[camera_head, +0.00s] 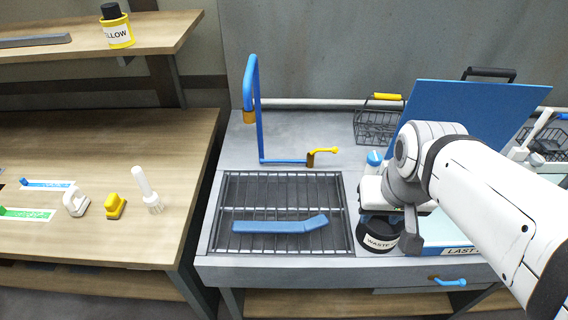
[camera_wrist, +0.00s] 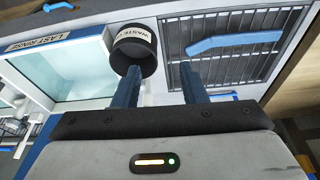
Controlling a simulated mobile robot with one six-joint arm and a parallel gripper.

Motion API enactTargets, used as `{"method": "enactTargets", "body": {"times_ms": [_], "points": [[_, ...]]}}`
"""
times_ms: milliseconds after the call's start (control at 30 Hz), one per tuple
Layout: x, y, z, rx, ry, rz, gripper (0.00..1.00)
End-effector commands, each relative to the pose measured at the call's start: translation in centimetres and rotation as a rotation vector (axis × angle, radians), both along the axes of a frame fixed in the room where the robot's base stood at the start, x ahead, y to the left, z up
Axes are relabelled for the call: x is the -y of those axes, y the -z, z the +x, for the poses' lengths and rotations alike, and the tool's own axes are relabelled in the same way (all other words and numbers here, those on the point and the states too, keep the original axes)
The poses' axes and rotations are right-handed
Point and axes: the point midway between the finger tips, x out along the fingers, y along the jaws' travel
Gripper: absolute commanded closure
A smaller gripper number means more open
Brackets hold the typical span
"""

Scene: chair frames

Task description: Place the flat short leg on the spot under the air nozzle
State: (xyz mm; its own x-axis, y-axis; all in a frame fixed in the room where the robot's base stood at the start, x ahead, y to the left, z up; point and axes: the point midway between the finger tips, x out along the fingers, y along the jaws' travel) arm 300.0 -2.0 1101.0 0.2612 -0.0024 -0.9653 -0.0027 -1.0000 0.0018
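The flat short leg (camera_head: 280,225), a blue bar bent near its right end, lies on the dark wire rack in the worktop. It also shows in the wrist view (camera_wrist: 232,42), ahead and right of the fingers. The air nozzle (camera_head: 249,117) is the brass-coloured tip hanging from a blue bent pipe behind the rack's left side. The worktop below it, behind the rack, looks bare. My gripper (camera_wrist: 159,68) is open, with nothing between its fingers. In the head view it is right of the rack, by the black waste pot, apart from the leg.
The waste pot (camera_head: 378,236) stands right of the wire rack (camera_head: 285,186). A yellow-handled valve (camera_head: 322,152) is on the blue pipe's base. A raised blue lid (camera_head: 470,118) and wire basket (camera_head: 376,127) are at right. A wooden table (camera_head: 100,140) is left.

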Motion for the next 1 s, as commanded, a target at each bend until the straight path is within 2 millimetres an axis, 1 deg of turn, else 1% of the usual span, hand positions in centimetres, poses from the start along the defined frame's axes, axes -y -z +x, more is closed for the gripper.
{"method": "enactTargets", "body": {"times_ms": [33,133,233,267,367,467,500,567,700,800,900,1000], "points": [[0.0,0.0,0.1,-0.002,-0.005,-0.001,0.57],[-0.5,0.0,0.7,-0.02,-0.049,-0.015,0.49],[-0.8,0.2,2.2,-0.06,-0.148,-0.05,0.41],[-1.3,0.3,2.8,-0.078,-0.191,-0.065,0.38],[-3.3,0.9,5.1,-0.14,-0.372,-0.124,0.38],[-6.0,2.1,7.4,-0.206,-0.573,-0.192,0.38],[-7.1,2.7,8.2,-0.231,-0.654,-0.219,0.38],[-9.0,3.7,9.3,-0.268,-0.775,-0.26,0.38],[-13.7,6.8,11.2,-0.354,-1.055,-0.354,0.38],[-17.0,9.1,11.9,-0.407,-1.234,-0.415,0.38],[-19.6,11.2,12.1,-0.451,-1.38,-0.466,0.38],[-21.4,12.8,12.1,-0.482,-1.482,-0.502,0.38]]}}
